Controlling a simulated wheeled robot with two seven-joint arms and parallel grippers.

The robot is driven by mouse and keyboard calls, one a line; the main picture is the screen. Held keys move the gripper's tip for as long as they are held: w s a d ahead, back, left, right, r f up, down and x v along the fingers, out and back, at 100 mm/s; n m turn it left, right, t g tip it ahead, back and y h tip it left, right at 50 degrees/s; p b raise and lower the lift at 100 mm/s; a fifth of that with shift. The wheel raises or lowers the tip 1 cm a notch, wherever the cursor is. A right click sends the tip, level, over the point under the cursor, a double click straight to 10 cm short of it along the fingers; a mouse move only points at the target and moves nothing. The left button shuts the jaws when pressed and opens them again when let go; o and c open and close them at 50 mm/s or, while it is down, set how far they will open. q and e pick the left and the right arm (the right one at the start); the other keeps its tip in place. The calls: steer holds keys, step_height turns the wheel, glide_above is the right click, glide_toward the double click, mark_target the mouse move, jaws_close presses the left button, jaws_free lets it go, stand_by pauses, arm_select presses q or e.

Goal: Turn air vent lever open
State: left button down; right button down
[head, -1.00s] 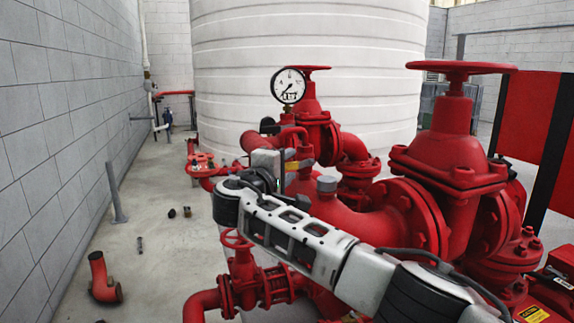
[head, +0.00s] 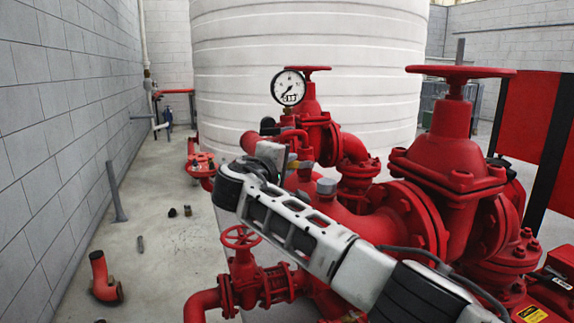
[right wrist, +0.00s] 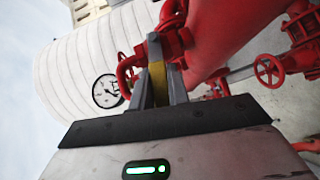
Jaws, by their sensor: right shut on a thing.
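The yellow air vent lever (right wrist: 158,84) is between the two grey fingers of my right gripper (right wrist: 160,88) in the right wrist view. The gripper is shut on it. In the head view my right gripper (head: 284,158) is beside the red pipework below the pressure gauge. Only a small yellow bit of the lever shows there, and the gripper hides the rest. The lever's exact angle is hard to tell. My left gripper is not in view.
A round pressure gauge (head: 288,87) stands just above the gripper. A large red valve (head: 455,150) is at the right, and a small red handwheel (head: 240,237) is below my right arm. A grey block wall (head: 60,130) is at the left, with mostly clear floor beside it.

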steer(key=shift+d+r+m+g+y+p, duration=0.15)
steer(key=shift+r+m+g+y+p, duration=0.55)
steer(key=shift+p, duration=0.3)
steer(key=shift+w+d+r+m+g+y+p, duration=0.2)
steer(key=shift+r+m+g+y+p, duration=0.3)
steer(key=shift+p, duration=0.55)
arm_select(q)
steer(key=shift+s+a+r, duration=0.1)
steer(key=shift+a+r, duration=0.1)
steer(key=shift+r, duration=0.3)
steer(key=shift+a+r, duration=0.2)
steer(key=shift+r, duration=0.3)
arm_select(e)
steer(key=shift+d+m, duration=0.15)
steer(key=shift+m, duration=0.15)
arm_select(q)
steer(key=shift+p, duration=0.3)
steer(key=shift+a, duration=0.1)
arm_select(e)
steer(key=c, duration=1.3)
jaws_free()
steer(key=shift+c, duration=0.2)
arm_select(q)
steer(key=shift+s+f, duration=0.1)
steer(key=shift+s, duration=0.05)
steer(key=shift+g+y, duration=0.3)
arm_select(e)
steer(key=shift+s, duration=0.1)
